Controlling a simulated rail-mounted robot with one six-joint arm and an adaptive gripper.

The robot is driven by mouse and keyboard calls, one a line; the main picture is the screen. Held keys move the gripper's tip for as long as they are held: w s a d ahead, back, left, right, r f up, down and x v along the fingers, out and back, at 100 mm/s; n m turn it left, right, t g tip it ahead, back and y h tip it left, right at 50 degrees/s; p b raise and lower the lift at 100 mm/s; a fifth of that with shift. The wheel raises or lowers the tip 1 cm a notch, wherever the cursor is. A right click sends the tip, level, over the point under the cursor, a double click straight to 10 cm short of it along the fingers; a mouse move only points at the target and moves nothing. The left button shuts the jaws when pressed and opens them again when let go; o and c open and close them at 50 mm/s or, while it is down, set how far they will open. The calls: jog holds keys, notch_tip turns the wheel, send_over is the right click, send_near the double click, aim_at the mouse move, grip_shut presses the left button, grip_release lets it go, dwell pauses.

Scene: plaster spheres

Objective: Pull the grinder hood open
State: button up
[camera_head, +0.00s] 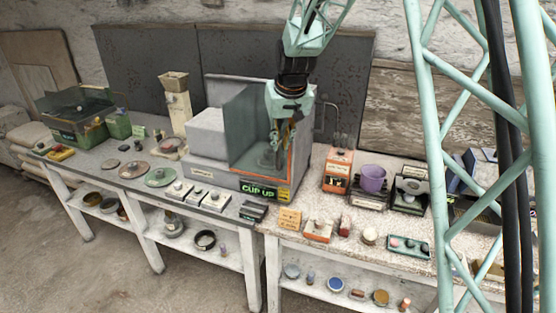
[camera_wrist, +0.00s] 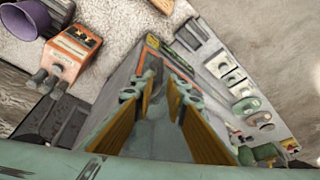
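The grinder (camera_head: 208,133) is a big pale grey machine at the middle of the bench, with a green "CUP UP" sign on its front. Its hood (camera_head: 243,118) looks like a dark greenish, see-through cover with an orange edge at its right. My gripper (camera_head: 279,138) points down at the right part of the hood and hides some of it. In the wrist view, my gripper (camera_wrist: 163,86) shows two yellow-sided fingers spread apart, with grey-green surfaces of the machine behind the gap. I cannot tell whether either finger touches the hood or its handle.
An orange box (camera_head: 337,170) and a purple cup (camera_head: 372,180) stand to the right of the grinder. Pale blocks (camera_head: 196,195) and discs (camera_head: 160,177) lie to its front left. A dark green bin (camera_head: 78,115) stands at the far left.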

aim_at(278, 155)
jog(key=shift+x, duration=5.05)
grip_shut()
